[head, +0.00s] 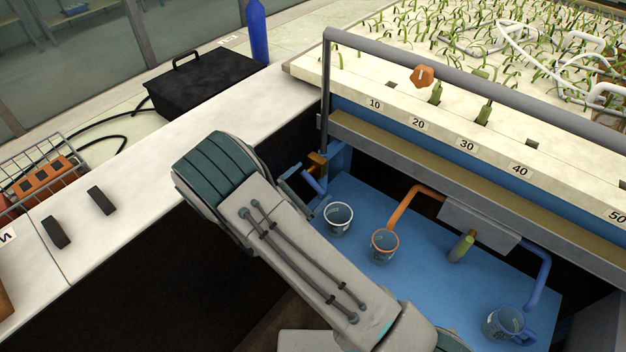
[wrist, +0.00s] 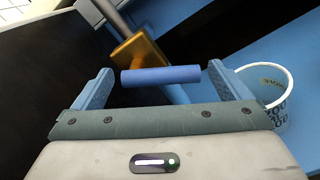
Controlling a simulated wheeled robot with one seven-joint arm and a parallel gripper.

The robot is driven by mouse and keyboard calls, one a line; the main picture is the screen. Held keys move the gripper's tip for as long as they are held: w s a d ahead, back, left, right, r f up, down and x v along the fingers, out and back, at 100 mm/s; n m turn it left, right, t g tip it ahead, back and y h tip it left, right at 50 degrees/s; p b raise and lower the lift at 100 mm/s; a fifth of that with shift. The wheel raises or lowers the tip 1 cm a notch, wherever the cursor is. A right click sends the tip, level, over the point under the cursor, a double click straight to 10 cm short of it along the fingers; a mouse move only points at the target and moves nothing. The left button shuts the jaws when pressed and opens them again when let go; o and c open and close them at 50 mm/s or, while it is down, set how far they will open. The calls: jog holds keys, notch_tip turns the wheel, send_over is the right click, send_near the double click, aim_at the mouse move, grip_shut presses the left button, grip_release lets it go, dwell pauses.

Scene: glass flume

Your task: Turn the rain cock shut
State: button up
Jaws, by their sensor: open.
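A brass cock (head: 317,160) sits at the foot of the grey upright pipe, by the near left corner of the planted bed. In the wrist view the brass body (wrist: 139,54) shows with a blue bar-shaped handle (wrist: 160,75) in front of it. My gripper (wrist: 163,84) is open, with one blue finger beyond each end of the bar. Gaps show between the bar and both fingers, so I see no grip on it. In the head view my arm hides much of the gripper.
The white-rimmed cup is close to my gripper. A black case (head: 205,85) and a blue bottle (head: 257,32) are at the back left.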

jog(key=shift+x, duration=0.95)
jog(key=shift+c, duration=0.3)
jog(key=c, duration=1.3)
jog(key=shift+a, duration=0.1)
jog(key=shift+c, duration=0.2)
